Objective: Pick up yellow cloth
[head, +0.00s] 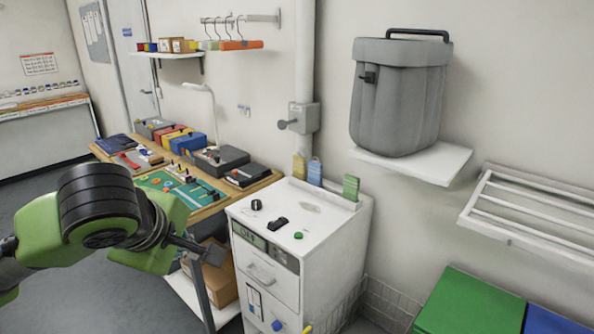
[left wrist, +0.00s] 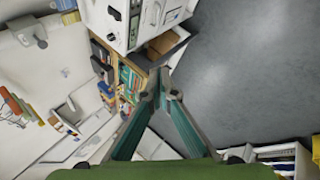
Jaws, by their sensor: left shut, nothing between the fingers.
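I cannot make out a yellow cloth for certain in either view. A small yellow item (head: 299,166) stands at the back of the white cabinet (head: 335,240), and a tiny yellow bit (head: 308,329) shows at the bottom edge of the head view; I cannot tell what either is. My left arm comes in from the left, in front of the workbench. The fingers of my left gripper (left wrist: 162,88) come together at the tips in the left wrist view, shut and empty. My right gripper is not in view.
The wooden workbench (head: 263,184) holds several coloured boxes and a green board. A grey bin (head: 398,110) stands on a wall shelf. A white slatted rack (head: 535,210) and a green lid (head: 470,303) are at the right. Grey floor (left wrist: 245,75) is clear in the left wrist view.

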